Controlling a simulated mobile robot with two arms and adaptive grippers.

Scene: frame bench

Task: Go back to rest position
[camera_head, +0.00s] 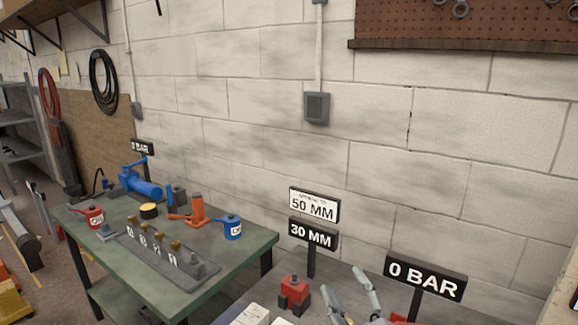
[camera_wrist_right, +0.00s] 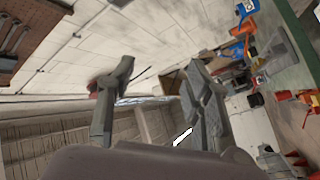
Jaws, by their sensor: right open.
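My right gripper (camera_head: 351,287) is at the lower edge of the head view, above the near grey bench top. Its two grey fingers stand apart with nothing between them. In the right wrist view the gripper (camera_wrist_right: 160,78) also shows both fingers spread and empty, with the wall and bench tilted behind them. A red and dark block-like device (camera_head: 294,292) is on the near bench, just left of the right gripper and apart from it. My left gripper is not in view.
A green bench (camera_head: 105,259) at left carries a blue pump (camera_head: 141,184), an orange jack (camera_head: 197,209), a red can (camera_head: 92,217), a blue can (camera_head: 233,228) and a grey rail. Signs reading 30 MM (camera_head: 312,235) and 0 BAR (camera_head: 425,279) stand near the block wall.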

